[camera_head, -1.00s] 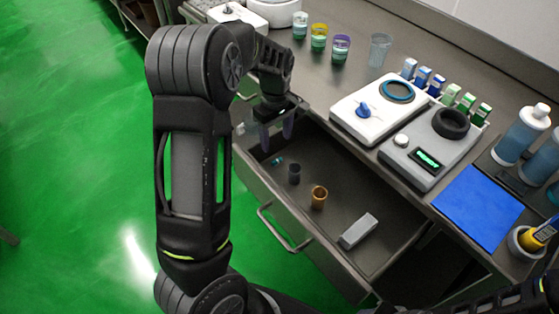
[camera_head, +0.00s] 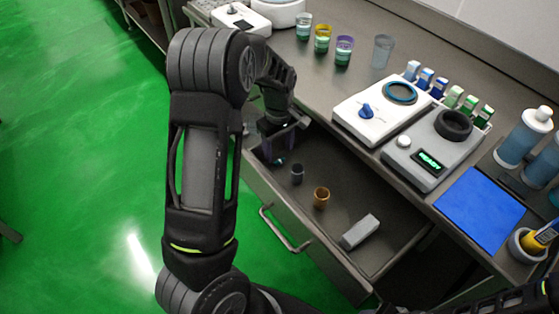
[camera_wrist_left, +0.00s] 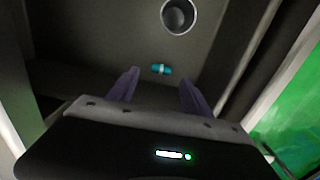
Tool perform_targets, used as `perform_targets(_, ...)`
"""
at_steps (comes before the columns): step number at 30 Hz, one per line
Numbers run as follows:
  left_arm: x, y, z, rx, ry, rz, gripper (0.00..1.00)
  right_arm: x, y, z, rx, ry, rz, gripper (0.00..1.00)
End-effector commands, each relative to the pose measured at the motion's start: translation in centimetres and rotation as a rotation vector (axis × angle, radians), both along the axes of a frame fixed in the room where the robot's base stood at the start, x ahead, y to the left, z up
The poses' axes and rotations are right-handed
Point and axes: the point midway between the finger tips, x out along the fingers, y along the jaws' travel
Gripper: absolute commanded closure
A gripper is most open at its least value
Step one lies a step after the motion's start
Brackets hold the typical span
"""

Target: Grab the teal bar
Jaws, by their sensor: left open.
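The teal bar (camera_wrist_left: 161,70) is a small teal piece with a pale band around its middle. It lies on the floor of the open drawer, and in the head view it shows as a small teal spot (camera_head: 280,161) just beside my fingers. My left gripper (camera_wrist_left: 157,93) is open and empty above the drawer's far left end, pointing down. In the wrist view the bar lies beyond and between the two fingertips, apart from them. My right gripper is not in view; only part of an arm shows at the bottom right.
In the drawer (camera_head: 290,221) are a dark cup (camera_head: 297,174), an orange-brown cup (camera_head: 321,197) and a grey block (camera_head: 360,231). The drawer walls stand close around my left gripper. The counter above holds a white device (camera_head: 368,112), a grey device (camera_head: 435,148) and a blue mat (camera_head: 480,208).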

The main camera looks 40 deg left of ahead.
Motion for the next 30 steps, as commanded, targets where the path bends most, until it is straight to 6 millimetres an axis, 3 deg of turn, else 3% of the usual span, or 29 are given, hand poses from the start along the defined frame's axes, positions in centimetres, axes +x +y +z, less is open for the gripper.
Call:
perform_targets(4, -0.2, 0.0, -2.3, 0.0, 0.004, 0.0, 0.42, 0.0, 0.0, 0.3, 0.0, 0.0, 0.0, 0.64)
perform_targets(8, -0.2, 0.0, -3.4, 0.0, 0.001, 0.001, 0.42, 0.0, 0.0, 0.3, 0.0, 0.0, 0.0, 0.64)
perform_targets(26, -0.1, 0.0, -3.4, 0.001, 0.0, 0.0, 0.42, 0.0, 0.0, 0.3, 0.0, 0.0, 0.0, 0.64)
perform_targets(30, -0.1, 0.0, -3.4, 0.001, -0.001, 0.001, 0.53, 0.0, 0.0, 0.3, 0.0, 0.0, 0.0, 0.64)
